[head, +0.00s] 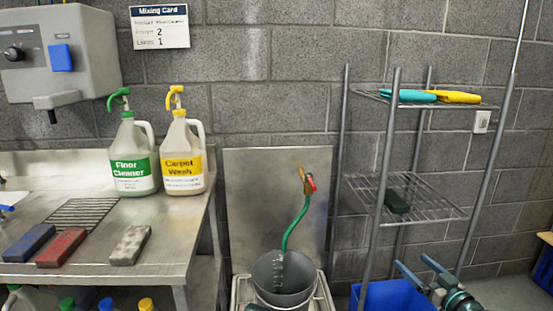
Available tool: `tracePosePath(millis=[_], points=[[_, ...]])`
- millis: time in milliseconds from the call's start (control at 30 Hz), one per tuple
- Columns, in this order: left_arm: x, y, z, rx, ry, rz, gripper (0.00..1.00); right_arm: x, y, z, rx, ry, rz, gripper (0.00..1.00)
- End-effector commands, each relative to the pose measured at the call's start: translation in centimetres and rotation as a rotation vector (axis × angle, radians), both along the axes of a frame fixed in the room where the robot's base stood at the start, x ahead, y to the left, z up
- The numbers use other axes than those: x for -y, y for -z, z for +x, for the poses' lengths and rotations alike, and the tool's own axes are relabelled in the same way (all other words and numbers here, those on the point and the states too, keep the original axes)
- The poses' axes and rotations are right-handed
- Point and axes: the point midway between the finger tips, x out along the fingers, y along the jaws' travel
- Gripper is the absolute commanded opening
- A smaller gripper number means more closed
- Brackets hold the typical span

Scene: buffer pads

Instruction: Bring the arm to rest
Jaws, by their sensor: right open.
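My right gripper (411,261) is at the lower right, in front of the wire rack. Its two blue-grey fingers stand apart, pointing up and left, with nothing seen between them. It shows over the right part of a blue bin (385,297); I cannot tell whether it touches the bin. My left gripper is not clearly seen. A blue pad (29,243), a red pad (62,248) and a grey-white pad (130,245) lie on the steel table (165,262) at left. A dark green pad (397,201) lies on the rack's lower shelf (430,208).
A grey bucket (283,277) with a green hose (296,225) stands at the centre. Floor Cleaner (135,160) and Carpet Wash (182,160) jugs stand at the table's back. Teal (404,95) and yellow (458,97) cloths lie on the upper shelf. Rack posts rise near my right gripper.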

Motion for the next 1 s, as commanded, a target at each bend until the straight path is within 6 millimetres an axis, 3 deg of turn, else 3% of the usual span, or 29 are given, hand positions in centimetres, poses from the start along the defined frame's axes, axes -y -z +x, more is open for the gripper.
tracePosePath(millis=[167,333,500,600,767,1000], points=[[0.0,0.0,0.0,0.000,0.000,0.000,0.51,-5.9,2.4,0.8,-0.121,-0.134,0.008,1.00],[0.0,0.0,0.0,0.000,0.000,0.000,0.51,-13.9,6.4,0.4,-0.332,-0.302,0.005,1.00],[0.0,0.0,0.0,0.000,0.000,0.000,0.51,-23.6,12.5,-3.0,-0.693,-0.468,-0.056,1.00],[0.0,0.0,0.0,0.000,0.000,0.000,0.51,-27.5,15.8,-5.9,-0.915,-0.496,-0.126,1.00],[0.0,0.0,0.0,0.000,0.000,0.000,0.51,-30.7,19.5,-10.7,-1.212,-0.427,-0.276,1.00],[0.0,0.0,0.0,0.000,0.000,0.000,0.51,-31.5,21.3,-14.9,-1.433,-0.211,-0.469,1.00]])
